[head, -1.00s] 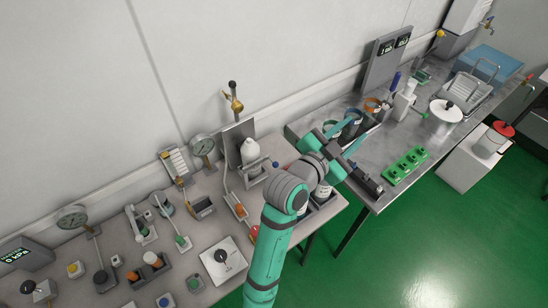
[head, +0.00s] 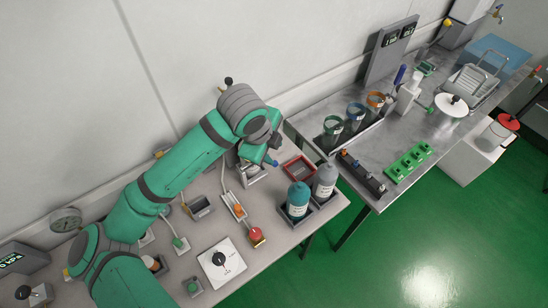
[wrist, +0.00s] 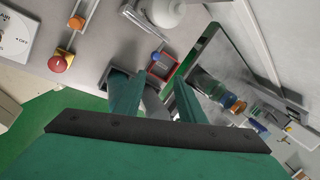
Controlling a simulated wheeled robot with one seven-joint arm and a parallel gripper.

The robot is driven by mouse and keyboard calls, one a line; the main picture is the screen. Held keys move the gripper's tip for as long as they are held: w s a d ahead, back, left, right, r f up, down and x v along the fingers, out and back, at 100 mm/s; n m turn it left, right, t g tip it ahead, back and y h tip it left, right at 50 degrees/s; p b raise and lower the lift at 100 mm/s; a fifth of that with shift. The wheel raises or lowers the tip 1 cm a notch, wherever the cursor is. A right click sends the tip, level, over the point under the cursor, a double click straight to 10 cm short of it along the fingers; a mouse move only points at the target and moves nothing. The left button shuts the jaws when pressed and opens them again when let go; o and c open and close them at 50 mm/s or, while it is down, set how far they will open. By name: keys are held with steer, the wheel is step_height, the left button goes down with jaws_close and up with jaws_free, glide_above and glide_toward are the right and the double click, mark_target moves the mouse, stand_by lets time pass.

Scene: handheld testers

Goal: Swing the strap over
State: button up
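I cannot pick out the strap with certainty. A small blue knob (head: 274,163) stands out from the grey holder (head: 250,177) near the wall, and may be the strap's end. In the wrist view the blue knob (wrist: 155,57) and part of the holder (wrist: 138,20) show beside a rounded white bottle (wrist: 166,10). My gripper (wrist: 150,82) has its two green fingers apart, with the knob beyond the fingertips in the picture. I see nothing held between them. In the head view my arm covers most of the holder and bottle, and hides the fingers.
A red-rimmed tray (head: 299,168) lies right of the holder. A teal bottle (head: 298,199) and a grey bottle (head: 325,180) stand in racks in front. A red button (head: 256,235) and a dial plate (head: 222,260) sit nearer. Green floor is open at right.

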steer(key=x, duration=0.3)
steer(key=a+x, duration=0.1)
steer(key=x, duration=0.6)
steer(key=shift+s+a+f, duration=0.1)
steer(key=shift+a+f, duration=0.2)
steer(key=shift+f, duration=0.2)
jaws_close()
